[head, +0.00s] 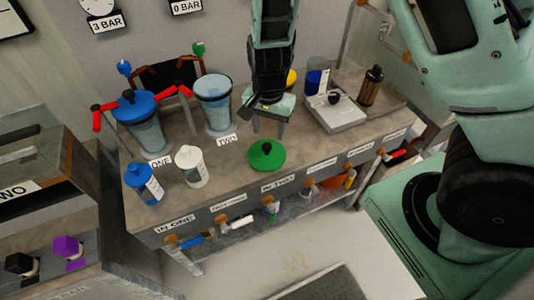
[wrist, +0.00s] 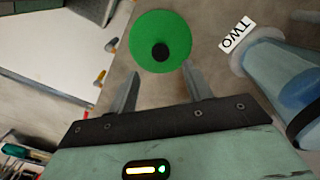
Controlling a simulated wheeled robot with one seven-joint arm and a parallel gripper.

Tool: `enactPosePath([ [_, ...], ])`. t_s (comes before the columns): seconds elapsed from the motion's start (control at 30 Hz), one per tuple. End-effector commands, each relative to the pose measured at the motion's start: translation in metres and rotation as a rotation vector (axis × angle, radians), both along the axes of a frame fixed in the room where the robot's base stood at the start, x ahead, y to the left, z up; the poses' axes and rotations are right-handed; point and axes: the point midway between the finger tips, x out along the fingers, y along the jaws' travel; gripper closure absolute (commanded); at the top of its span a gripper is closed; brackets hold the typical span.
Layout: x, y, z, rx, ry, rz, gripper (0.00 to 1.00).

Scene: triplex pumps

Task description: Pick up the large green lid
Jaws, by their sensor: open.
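The large green lid (head: 266,155) lies flat on the bench top, near its front edge, with a black knob (head: 266,146) in its middle. It also shows in the wrist view (wrist: 160,30), just beyond the fingertips. My gripper (head: 268,122) is above the bench, behind the lid in the head view. In the wrist view my gripper (wrist: 157,78) has its two fingers spread apart with nothing between them. The black knob lies roughly in line with the gap between the fingers. The lid is clear of the fingers in the picture.
A clear tank (head: 214,105) labelled TWO stands left of my gripper. A blue-lidded tank (head: 140,120) stands farther left. A blue bottle (head: 144,183) and a white bottle (head: 191,166) stand left of the lid. A scale (head: 335,110) and a dark bottle (head: 371,86) are right. Bench top right of the lid is clear.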

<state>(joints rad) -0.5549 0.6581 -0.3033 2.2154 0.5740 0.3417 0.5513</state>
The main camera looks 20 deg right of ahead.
Motion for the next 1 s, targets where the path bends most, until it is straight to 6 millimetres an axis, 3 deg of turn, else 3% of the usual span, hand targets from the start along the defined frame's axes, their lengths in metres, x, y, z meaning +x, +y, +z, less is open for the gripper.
enactPosePath([
  [0.33, -0.003, 0.005, -0.044, 0.0, 0.003, -0.001, 0.5],
  [0.67, -0.003, 0.006, -0.051, 0.001, 0.001, 0.0, 0.5],
  [0.83, -0.003, 0.006, -0.051, 0.001, 0.001, 0.0, 0.97],
  [1.0, -0.003, 0.006, -0.051, 0.001, 0.001, 0.0, 1.0],
])
